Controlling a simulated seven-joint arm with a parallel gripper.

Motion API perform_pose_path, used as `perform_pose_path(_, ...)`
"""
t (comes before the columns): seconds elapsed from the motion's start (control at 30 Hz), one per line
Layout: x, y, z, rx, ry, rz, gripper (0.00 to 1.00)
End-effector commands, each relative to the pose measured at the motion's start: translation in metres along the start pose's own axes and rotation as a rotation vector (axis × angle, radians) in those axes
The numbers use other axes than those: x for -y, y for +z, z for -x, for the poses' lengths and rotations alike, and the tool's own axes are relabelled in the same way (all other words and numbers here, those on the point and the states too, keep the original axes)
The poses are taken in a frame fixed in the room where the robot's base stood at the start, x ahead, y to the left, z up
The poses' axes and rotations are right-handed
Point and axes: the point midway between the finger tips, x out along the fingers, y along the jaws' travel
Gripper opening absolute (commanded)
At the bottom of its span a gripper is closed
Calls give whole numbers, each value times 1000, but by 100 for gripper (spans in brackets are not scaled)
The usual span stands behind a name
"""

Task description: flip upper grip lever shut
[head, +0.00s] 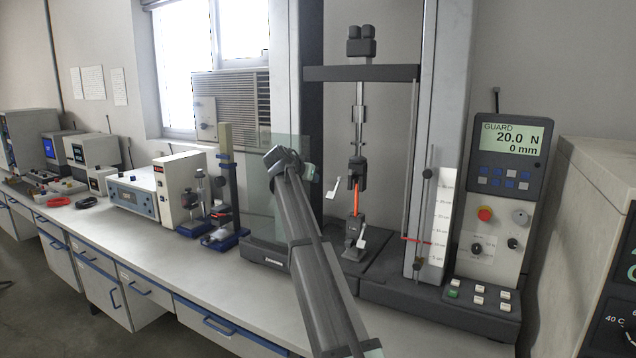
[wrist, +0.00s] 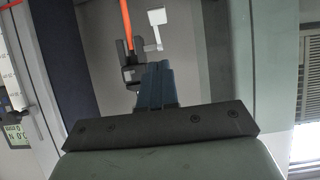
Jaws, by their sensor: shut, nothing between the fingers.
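The upper grip (head: 357,172) is a dark clamp on the test frame, holding the top of an orange cable (head: 356,200). Its pale upper lever (head: 333,187) sticks out to the left, angled away from the grip body. In the wrist view, which looks turned upside down, the upper grip (wrist: 132,74) and the pale lever (wrist: 157,18) show beyond my fingers. My gripper (wrist: 158,68) is shut and empty, its blue-grey fingertips appearing close to the grip; contact cannot be told. In the head view my arm hides most of the gripper.
The lower grip (head: 354,222) holds the cable's bottom end, with a pale lower lever (head: 361,240) beside it. A clear guard panel (head: 262,190) stands to the left. A control panel (head: 500,190) reading GUARD, 20.0 N stands right. A scale with a red marker (head: 418,240) stands between.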

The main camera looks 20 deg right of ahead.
Motion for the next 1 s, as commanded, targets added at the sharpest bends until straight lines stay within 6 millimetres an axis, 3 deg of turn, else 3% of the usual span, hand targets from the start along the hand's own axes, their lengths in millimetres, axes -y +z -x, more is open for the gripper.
perform_pose_path(0.2, 0, 0, 14, 0, 0, 1, 0)
perform_pose_path(0.67, 4, 6, 14, 10, -5, 9, 0)
perform_pose_path(0.77, 16, 29, 11, 44, -24, 43, 0)
perform_pose_path(0.87, 38, 72, 6, 107, -61, 105, 0)
perform_pose_path(1.0, 74, 150, 1, 218, -132, 220, 0)
